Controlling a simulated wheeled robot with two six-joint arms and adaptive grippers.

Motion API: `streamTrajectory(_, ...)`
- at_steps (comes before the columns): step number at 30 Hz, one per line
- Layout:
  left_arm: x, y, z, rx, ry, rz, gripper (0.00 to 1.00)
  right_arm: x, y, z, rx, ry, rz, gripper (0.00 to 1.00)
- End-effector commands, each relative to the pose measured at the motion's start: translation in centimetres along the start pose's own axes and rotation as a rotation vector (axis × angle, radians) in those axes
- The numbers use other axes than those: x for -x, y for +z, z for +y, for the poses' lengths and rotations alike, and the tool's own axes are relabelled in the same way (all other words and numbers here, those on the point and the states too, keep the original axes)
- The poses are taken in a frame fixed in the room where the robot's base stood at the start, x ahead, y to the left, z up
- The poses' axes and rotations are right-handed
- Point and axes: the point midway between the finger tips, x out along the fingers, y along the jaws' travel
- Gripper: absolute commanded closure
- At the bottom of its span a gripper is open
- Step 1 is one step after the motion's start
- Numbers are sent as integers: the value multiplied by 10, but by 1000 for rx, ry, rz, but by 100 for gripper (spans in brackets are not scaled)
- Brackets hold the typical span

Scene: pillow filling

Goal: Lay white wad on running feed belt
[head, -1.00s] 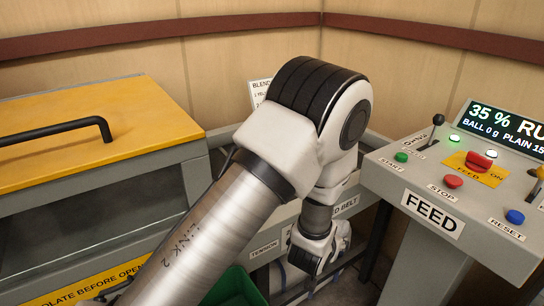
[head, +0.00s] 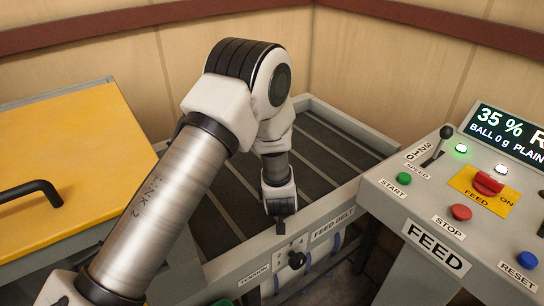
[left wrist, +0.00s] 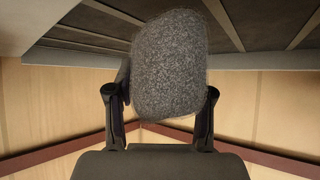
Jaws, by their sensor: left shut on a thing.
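In the left wrist view a fuzzy, speckled wad (left wrist: 170,65) is held between the two fingers of my left gripper (left wrist: 160,98). It looks grey there, not clearly white. In the head view my left gripper (head: 281,222) is at the near side of the feed belt (head: 325,150), by its front rail. The wad is hidden from the head view. The belt is dark with lighter cross strips, and its visible part looks bare. The display (head: 510,130) reads 35 %, cut off at the edge. My right gripper is not in view.
The grey FEED console (head: 435,260) stands at the right with buttons, a red feed switch (head: 488,183) and a speed lever (head: 437,145). A yellow-lidded cabinet (head: 70,150) stands at the left. A black tension knob (head: 297,260) sticks out of the belt's front rail (head: 330,212).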

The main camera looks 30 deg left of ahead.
Motion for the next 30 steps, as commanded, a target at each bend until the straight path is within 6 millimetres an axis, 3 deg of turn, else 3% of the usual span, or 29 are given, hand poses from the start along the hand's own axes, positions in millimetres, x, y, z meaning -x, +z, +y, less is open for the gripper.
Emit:
streamTrajectory(5, -28, -22, -14, 8, -2, 1, 88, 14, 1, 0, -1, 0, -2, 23)
streamTrajectory(15, -110, -70, -50, 2, -2, 2, 88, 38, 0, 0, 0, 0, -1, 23)
streamTrajectory(20, -127, -80, -57, 1, -1, 3, 88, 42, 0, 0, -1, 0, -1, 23)
streamTrajectory(25, -144, -54, -56, -3, 0, 0, 88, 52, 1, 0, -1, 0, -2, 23)
streamTrajectory(30, -148, -50, -55, -1, 1, 2, 88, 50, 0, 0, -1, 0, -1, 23)
